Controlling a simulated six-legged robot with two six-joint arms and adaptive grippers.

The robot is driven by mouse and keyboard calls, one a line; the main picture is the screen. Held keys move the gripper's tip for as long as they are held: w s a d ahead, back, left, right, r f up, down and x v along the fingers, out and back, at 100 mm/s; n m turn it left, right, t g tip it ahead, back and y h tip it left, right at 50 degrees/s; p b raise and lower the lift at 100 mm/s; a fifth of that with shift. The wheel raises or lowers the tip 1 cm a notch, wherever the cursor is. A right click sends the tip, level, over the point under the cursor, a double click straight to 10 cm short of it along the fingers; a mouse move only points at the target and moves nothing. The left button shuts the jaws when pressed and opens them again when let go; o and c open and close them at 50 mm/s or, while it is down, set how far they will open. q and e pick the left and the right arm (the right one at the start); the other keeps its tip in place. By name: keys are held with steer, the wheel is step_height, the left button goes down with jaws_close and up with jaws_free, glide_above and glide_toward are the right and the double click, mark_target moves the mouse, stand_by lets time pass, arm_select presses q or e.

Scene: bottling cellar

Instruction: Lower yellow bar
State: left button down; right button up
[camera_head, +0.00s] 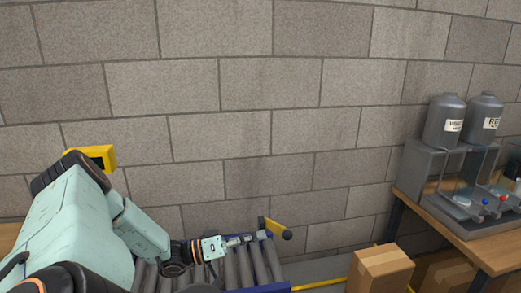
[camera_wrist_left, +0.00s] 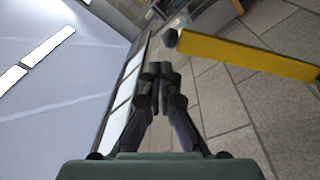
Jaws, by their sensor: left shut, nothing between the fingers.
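The yellow bar (camera_head: 274,228) is short in the head view and slopes down to a dark round end, above the far end of a roller conveyor. In the left wrist view the yellow bar (camera_wrist_left: 245,56) reaches in from the right, with its dark end near the top centre. My left gripper (camera_head: 262,235) is shut and empty, just left of the bar in the head view. In the left wrist view its fingertips (camera_wrist_left: 158,68) are together, below and left of the bar's dark end. Whether they touch the bar is not clear. My right gripper is not in view.
The roller conveyor (camera_head: 242,268) with blue edges lies under my left arm. A yellow box (camera_head: 107,155) shows behind the arm. A cardboard box (camera_head: 383,272) stands to the right, beside a wooden table (camera_head: 456,245) carrying a dispenser with two grey tanks (camera_head: 445,122). A block wall is behind.

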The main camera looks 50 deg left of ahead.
arm_select(q)
steer(key=w+d+f+y+b, duration=0.1)
steer(key=w+d+f+b, duration=0.2)
steer(key=f, duration=0.4)
steer(key=shift+w+d+f+n+t+y+b, duration=0.3)
steer(key=shift+d+n+t, duration=0.1)
steer(key=shift+d, duration=0.35)
steer(key=shift+s+a, duration=0.1)
steer(key=shift+s, duration=0.1)
steer(key=shift+w, duration=0.2)
steer(key=shift+s, duration=0.15)
steer(key=shift+r, duration=0.1)
